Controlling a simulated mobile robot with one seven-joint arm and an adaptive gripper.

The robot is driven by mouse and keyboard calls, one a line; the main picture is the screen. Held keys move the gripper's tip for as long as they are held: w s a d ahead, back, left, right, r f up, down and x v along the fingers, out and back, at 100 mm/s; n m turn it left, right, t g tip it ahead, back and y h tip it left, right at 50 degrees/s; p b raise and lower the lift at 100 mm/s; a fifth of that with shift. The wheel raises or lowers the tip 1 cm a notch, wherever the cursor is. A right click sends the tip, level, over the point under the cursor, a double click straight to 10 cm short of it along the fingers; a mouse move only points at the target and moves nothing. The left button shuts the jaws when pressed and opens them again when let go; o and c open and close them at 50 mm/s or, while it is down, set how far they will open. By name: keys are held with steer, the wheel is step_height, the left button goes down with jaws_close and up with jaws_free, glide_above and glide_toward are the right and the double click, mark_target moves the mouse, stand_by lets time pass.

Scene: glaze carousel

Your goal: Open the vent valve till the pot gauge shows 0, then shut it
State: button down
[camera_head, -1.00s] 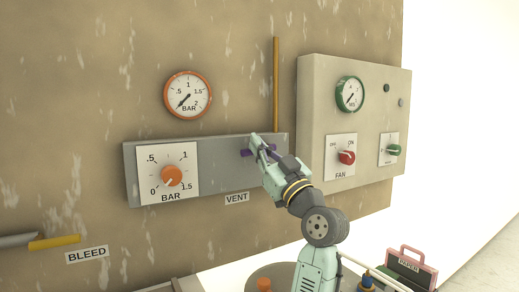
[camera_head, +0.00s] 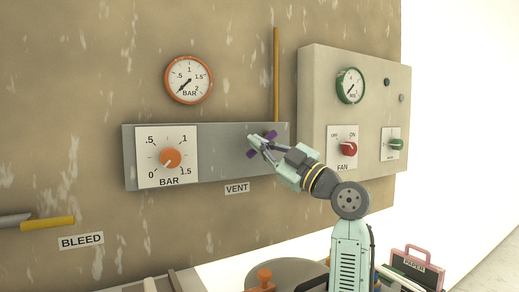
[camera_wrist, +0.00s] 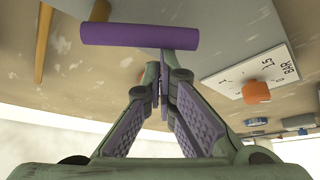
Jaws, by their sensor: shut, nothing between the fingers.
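The purple vent valve handle (camera_head: 271,134) sits on the grey panel above the VENT label (camera_head: 237,188). It slants from lower left to upper right, its middle hidden by my gripper (camera_head: 252,140). In the wrist view the handle (camera_wrist: 140,36) is a purple bar just beyond the fingertips. My gripper (camera_wrist: 163,80) is shut and empty; I cannot tell whether its tips touch the bar. The orange-rimmed BAR gauge (camera_head: 189,80) has its needle pointing down-left, at the low end. A green-rimmed gauge (camera_head: 351,85) is also there; I cannot tell which is the pot gauge.
An orange BAR knob (camera_head: 170,158) is left of the handle. The beige box (camera_head: 313,115) at right carries the red FAN switch (camera_head: 348,149) and a green knob (camera_head: 397,144). A yellow BLEED lever (camera_head: 47,223) is at far left. A vertical brown pipe (camera_head: 276,75) rises behind the panel.

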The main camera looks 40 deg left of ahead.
steer(key=w+f+n+g+h+p, duration=0.1)
steer(key=n, duration=0.2)
steer(key=w+f+n+g+h+p, duration=0.1)
steer(key=n+h, duration=0.1)
steer(key=n, duration=0.1)
steer(key=w+d+f+n+g+h+p, duration=0.1)
steer(key=n, duration=0.3)
steer(key=shift+w+d+f, duration=0.1)
steer(key=shift+f, duration=0.2)
steer(key=shift+p, duration=0.3)
steer(key=shift+f, duration=0.1)
steer(key=s+d+b, duration=0.2)
steer(key=d+b, duration=0.1)
steer(key=d, duration=0.6)
steer(key=shift+s+d, duration=0.15)
steer(key=shift+s, duration=0.05)
